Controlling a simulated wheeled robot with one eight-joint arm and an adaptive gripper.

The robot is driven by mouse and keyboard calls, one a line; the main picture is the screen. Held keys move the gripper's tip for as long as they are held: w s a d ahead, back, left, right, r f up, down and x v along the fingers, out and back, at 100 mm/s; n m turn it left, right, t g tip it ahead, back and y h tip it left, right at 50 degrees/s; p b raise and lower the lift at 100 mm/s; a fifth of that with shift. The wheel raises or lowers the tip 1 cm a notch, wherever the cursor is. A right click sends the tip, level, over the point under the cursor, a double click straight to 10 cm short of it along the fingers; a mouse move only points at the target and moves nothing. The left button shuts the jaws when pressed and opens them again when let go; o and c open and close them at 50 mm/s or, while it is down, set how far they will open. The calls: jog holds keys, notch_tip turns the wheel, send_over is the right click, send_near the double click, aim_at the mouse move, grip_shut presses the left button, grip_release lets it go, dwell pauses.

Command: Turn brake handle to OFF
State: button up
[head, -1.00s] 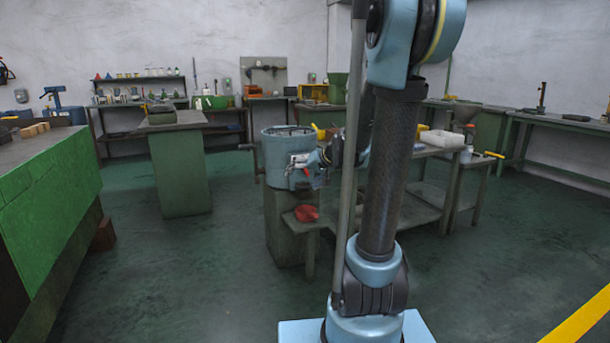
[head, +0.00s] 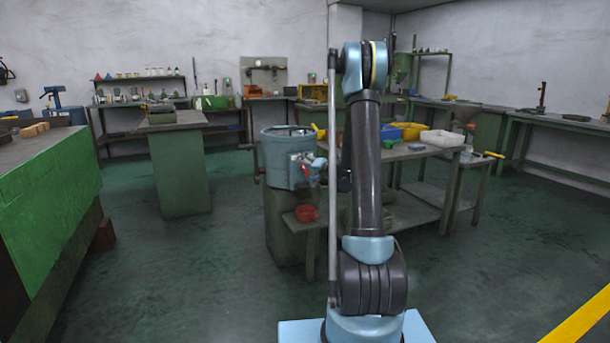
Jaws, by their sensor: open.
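A grey-blue round drum-like housing (head: 285,150) stands on a green pedestal ahead, left of my arm. A pale plate (head: 299,158) sits on its right front side. A small red handle-like part (head: 306,170) shows beside the plate and looks slanted; I cannot read any markings. My arm rises in the foreground and hides most of its far end. My gripper (head: 315,167) shows only as a small blue and dark shape at the red part. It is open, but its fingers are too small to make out. I cannot tell whether it touches the handle.
A low stand with a red bowl (head: 306,213) is below the housing. A bench (head: 430,151) with a yellow bin (head: 411,131) and a white tray (head: 442,138) is to the right. A green-sided bench (head: 50,185) is at left. The floor between is clear.

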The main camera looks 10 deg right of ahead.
aim_at(306, 171)
jog(key=w+d+f+m+t+h, duration=0.2)
jog(key=w+d+f+m+t, duration=0.15)
jog(key=w+d+f, duration=0.5)
jog(key=shift+m, duration=0.35)
jog(key=f+x, duration=0.1)
jog(key=x, duration=0.5)
jog(key=a+x, duration=0.1)
jog(key=x, duration=0.4)
jog(key=f+x, duration=0.1)
jog(key=x, duration=0.5)
jog(key=shift+w+a+f, duration=0.1)
jog(key=shift+a+f, duration=0.25)
jog(key=shift+a, duration=0.1)
jog(key=c, duration=1.1)
